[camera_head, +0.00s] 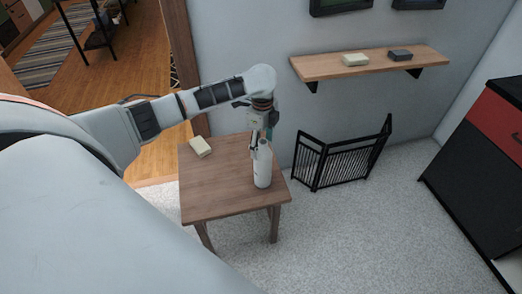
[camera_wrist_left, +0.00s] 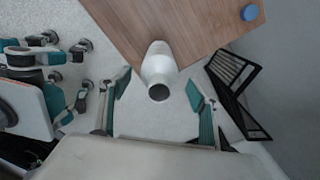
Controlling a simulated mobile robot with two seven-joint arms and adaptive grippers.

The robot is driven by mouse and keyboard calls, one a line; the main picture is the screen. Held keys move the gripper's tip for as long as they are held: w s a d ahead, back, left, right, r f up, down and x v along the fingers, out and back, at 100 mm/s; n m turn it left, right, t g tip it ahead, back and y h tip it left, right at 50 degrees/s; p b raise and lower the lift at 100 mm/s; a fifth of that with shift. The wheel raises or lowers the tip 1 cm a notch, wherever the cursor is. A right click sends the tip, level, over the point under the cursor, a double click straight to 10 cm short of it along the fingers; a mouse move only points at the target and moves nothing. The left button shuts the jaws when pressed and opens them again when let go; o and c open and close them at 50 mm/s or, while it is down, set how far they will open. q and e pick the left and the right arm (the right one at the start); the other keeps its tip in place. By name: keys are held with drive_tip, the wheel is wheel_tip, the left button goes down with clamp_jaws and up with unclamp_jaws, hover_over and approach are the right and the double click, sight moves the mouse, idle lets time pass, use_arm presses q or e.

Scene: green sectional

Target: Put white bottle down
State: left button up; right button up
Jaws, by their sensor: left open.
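The white bottle (camera_head: 262,168) stands upright on the small wooden table (camera_head: 215,190), near its right edge. My left gripper (camera_head: 260,138) is open and points down at the bottle's top. In the left wrist view the bottle (camera_wrist_left: 158,70) shows with its dark round mouth toward the camera. The open teal fingers (camera_wrist_left: 158,88) are spread on either side of it, with a gap on each side. The wooden table also shows in the left wrist view (camera_wrist_left: 190,22). My right gripper cannot be made out.
A cream block (camera_head: 200,147) lies at the table's back left. A blue round thing (camera_wrist_left: 249,12) shows near the table's corner in the wrist view. A black folding screen (camera_head: 340,163) stands right of the table, under a wall shelf (camera_head: 375,65). Carpet lies open in front.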

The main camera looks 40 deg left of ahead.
use_arm(q)
wheel_tip(320, 180, up, 7)
drive_tip(key=shift+r+p, duration=0.15)
drive_tip(key=shift+p, duration=0.95)
drive_tip(key=shift+d, duration=0.1)
drive_tip(key=s+d+f+n+t+h, duration=0.25)
drive_tip(key=s+d+f, duration=0.25)
drive_tip(key=d+f, duration=0.45)
drive_tip(key=s+d+f+n+t+h, duration=0.25)
drive_tip(key=s+d+f, duration=0.25)
drive_tip(key=d+f, duration=0.5)
drive_tip(key=s+a+r+n+t+y, duration=0.2)
drive_tip(key=s+n+t, duration=0.3)
drive_tip(key=s, duration=1)
drive_tip(key=shift+s+a+r+n+t, duration=0.2)
drive_tip(key=shift+s+a+n+t, duration=0.1)
drive_tip(key=shift+n, duration=1.1)
